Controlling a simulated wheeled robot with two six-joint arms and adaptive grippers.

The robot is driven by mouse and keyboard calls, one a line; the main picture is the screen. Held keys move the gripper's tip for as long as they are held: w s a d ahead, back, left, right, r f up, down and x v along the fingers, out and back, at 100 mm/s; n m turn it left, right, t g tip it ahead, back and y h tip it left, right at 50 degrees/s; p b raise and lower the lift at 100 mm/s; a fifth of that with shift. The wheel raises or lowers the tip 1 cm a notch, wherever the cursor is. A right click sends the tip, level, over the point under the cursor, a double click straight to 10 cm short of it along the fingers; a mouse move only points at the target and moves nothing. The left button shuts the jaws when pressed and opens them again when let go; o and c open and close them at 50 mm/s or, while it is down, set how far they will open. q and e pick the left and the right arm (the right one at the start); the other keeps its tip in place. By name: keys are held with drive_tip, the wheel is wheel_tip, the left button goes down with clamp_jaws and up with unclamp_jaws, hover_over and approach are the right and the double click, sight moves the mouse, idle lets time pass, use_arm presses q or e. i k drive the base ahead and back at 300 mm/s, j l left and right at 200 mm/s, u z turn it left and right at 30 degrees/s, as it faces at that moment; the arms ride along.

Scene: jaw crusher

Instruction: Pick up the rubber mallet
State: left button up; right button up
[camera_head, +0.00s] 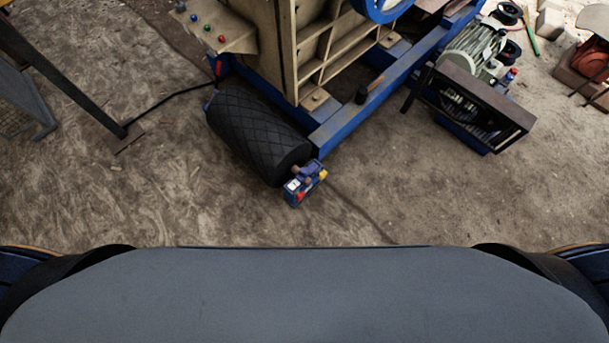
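What looks like the rubber mallet (363,95) lies on the blue beam at the foot of the crusher, right of the picture's middle in the head view. Its small dark head is at the lower left, and a brown handle runs up to the right along the beam. It is small in the picture, so I cannot be sure of its details. Neither of my grippers is in view, and nothing visible touches the mallet.
The beige and blue crusher (285,45) stands at the top middle. A black quilted roll (255,135) and a small blue device (299,190) sit before it. A motor with a brown-framed guard (480,100) stands to the right. A dark metal leg (75,90) stands left. The near ground is clear.

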sight(362, 93)
drive_tip(key=u, duration=0.45)
drive_tip(key=i+l+u, duration=0.25)
drive_tip(key=l, duration=0.3)
drive_tip(key=i+l+u, duration=0.2)
drive_tip(key=l, duration=0.35)
drive_tip(key=l+u, duration=0.25)
drive_tip(key=l, duration=0.3)
drive_tip(key=l+u, duration=0.25)
drive_tip(key=l, duration=0.35)
drive_tip(key=i+l, duration=0.1)
drive_tip(key=l, duration=1.05)
drive_tip(key=i+l, duration=0.1)
drive_tip(key=l, duration=1.05)
